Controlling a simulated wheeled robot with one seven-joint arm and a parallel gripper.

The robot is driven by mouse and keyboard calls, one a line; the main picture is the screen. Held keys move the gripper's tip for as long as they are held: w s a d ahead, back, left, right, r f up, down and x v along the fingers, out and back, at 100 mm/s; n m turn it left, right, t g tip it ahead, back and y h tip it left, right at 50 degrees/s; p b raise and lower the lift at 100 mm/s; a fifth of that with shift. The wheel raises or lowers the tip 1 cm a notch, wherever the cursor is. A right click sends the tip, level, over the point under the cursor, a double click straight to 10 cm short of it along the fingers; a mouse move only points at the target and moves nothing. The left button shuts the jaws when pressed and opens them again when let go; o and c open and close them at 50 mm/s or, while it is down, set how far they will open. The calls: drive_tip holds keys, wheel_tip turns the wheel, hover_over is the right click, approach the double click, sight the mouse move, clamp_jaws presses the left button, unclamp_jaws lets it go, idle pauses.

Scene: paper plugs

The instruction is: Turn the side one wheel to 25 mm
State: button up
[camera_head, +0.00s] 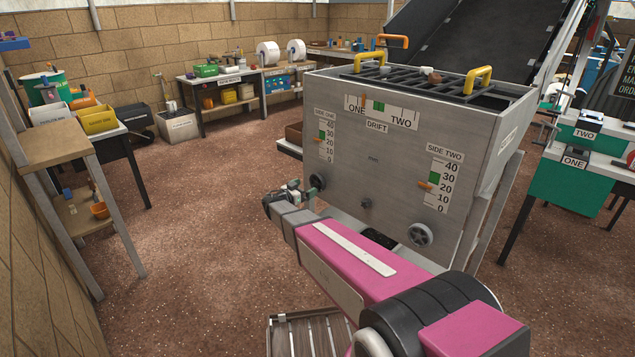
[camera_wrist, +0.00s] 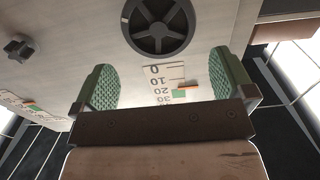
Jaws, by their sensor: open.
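The side one wheel (camera_wrist: 158,25) is a dark spoked handwheel on the grey metal box (camera_head: 390,150). It also shows in the head view (camera_head: 317,182), small and partly behind my gripper (camera_head: 300,191). In the wrist view my gripper (camera_wrist: 162,62) is open and empty, its green pads spread apart, with the wheel beyond the fingertips and not between the pads. The side one scale (camera_head: 326,137) is above the wheel in the head view and shows upside down in the wrist view (camera_wrist: 165,82). Its orange pointer (camera_wrist: 188,86) is near 20; its exact reading is unclear.
A side two scale (camera_head: 440,183) and wheel (camera_head: 420,234) are on the box's right. A small knob (camera_head: 365,204) sits between the wheels and shows in the wrist view (camera_wrist: 18,48). A wooden shelf (camera_head: 55,150) stands at left. Open floor (camera_head: 200,250) lies left of my arm.

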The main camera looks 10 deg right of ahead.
sight(316, 182)
drive_tip(key=x, duration=0.8)
drive_tip(key=c, duration=0.6)
